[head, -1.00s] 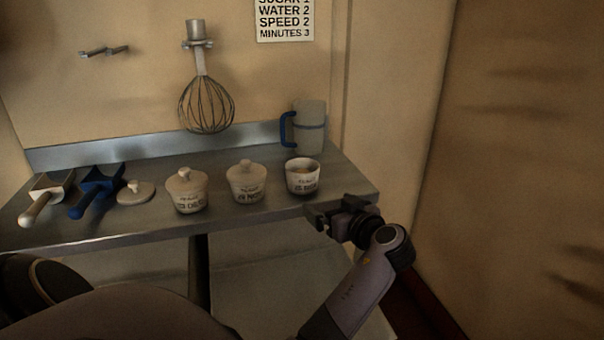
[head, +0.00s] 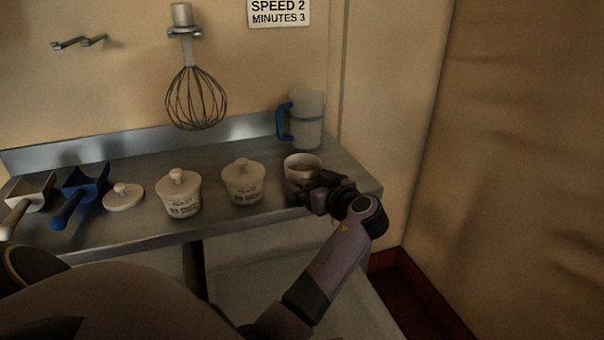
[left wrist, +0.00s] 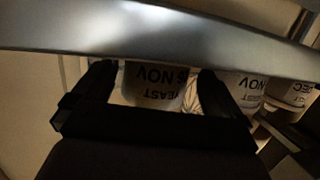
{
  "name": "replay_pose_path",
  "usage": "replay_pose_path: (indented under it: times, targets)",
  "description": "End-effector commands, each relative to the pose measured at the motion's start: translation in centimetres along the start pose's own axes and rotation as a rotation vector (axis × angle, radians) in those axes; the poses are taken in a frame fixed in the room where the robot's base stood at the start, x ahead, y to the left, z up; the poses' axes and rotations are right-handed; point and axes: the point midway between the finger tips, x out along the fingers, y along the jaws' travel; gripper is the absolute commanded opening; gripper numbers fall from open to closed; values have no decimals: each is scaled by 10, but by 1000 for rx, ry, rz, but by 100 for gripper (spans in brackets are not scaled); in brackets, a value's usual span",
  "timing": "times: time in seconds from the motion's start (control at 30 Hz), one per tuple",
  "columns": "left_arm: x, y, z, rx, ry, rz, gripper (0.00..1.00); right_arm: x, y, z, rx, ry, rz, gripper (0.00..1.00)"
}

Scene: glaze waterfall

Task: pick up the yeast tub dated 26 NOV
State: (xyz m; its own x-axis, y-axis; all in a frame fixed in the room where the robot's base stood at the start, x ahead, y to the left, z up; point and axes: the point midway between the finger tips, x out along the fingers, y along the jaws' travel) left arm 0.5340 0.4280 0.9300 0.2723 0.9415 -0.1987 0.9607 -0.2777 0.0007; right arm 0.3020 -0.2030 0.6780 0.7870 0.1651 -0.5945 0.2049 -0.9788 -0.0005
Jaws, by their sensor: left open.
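An open, lidless white tub (head: 301,162) stands at the right of the steel table, its label hidden by my gripper in the head view. My left gripper (head: 304,192) is open at its near side. In the left wrist view the picture is upside down, and a tub (left wrist: 155,82) reading YEAST and "6 NOV", first digit unclear, shows between the open fingers (left wrist: 153,90). I cannot tell whether they touch it. A lidded tub (head: 243,184) stands in the middle; the neighbouring label in the wrist view (left wrist: 245,82) reads NOV. Another lidded tub (head: 180,198) is further left. My right gripper is not seen.
A loose lid (head: 124,197), a blue scoop (head: 82,190) and a white scoop (head: 28,200) lie at the left. A jug with a blue handle (head: 307,120) stands behind the open tub. A whisk (head: 196,100) hangs on the wall.

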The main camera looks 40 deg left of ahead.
Motion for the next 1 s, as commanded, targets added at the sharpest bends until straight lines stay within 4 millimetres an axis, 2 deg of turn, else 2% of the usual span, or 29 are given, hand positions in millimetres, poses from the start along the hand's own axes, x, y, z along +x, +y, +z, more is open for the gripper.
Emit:
replay_pose_path:
  times: [0.1,0.23,0.53,0.67,1.0]
  targets:
    - [19,2,-7,2,2,-3,100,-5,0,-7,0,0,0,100]
    - [35,2,-4,3,1,-1,100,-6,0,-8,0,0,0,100]
    - [40,2,-3,0,0,1,100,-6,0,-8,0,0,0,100]
    - [40,2,-3,0,0,0,58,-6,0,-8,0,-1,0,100]
    - [39,2,-5,0,1,1,58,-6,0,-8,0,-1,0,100]
